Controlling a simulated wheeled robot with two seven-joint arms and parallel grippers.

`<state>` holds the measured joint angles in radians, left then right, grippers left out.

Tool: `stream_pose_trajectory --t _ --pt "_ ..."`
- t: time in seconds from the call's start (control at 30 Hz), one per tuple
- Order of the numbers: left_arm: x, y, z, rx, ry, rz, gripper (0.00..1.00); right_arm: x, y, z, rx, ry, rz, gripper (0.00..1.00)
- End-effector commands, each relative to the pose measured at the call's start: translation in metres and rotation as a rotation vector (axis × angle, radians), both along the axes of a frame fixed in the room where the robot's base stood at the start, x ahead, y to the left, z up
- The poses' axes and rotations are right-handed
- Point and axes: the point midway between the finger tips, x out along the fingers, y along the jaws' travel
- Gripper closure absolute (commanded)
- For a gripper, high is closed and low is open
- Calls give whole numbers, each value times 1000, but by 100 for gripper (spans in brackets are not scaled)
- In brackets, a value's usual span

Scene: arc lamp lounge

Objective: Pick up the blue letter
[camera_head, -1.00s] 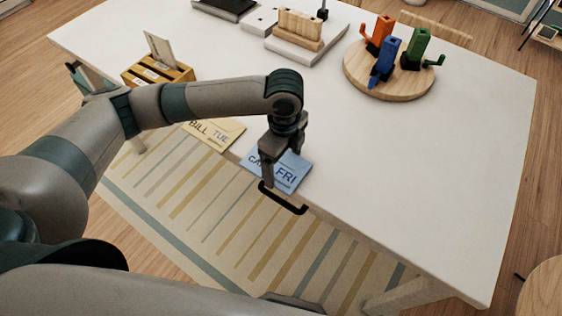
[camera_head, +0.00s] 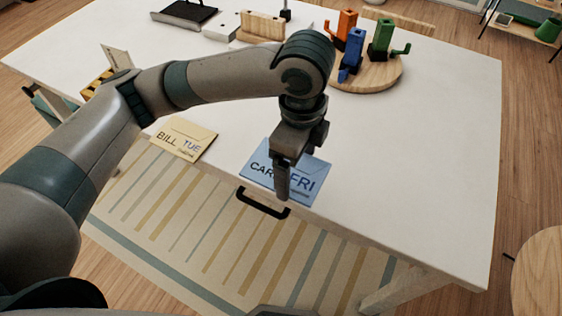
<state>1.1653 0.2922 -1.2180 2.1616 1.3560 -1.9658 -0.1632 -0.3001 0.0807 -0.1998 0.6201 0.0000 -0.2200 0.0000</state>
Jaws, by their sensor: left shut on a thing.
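The blue letter (camera_head: 258,160), marked "CAR" and "FRI" with some lettering covered, shows at the table's front edge above the black drawer handle. My left gripper (camera_head: 284,182) points down over its middle and is shut on it, hiding part of its face. The letter looks held slightly above the tabletop, though its exact height is hard to tell. My right gripper is not in view.
A yellow letter (camera_head: 183,139) marked "BILL TUE" lies to the left on the white table (camera_head: 420,150). A wooden letter holder (camera_head: 98,84) is partly behind my arm. A round board (camera_head: 372,75) bears orange, blue and green pieces. The table's right side is clear.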

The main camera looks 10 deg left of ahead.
Motion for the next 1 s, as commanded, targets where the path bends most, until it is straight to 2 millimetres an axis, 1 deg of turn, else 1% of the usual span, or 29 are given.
stream_pose_trajectory --t 0.1,0.2,1.0 --pt "-4 -6 4 1 0 -1 37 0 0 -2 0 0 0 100" --pt "-6 -8 6 1 0 -1 37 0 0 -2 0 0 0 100" --pt "-5 -7 6 1 1 8 37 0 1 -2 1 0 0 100"
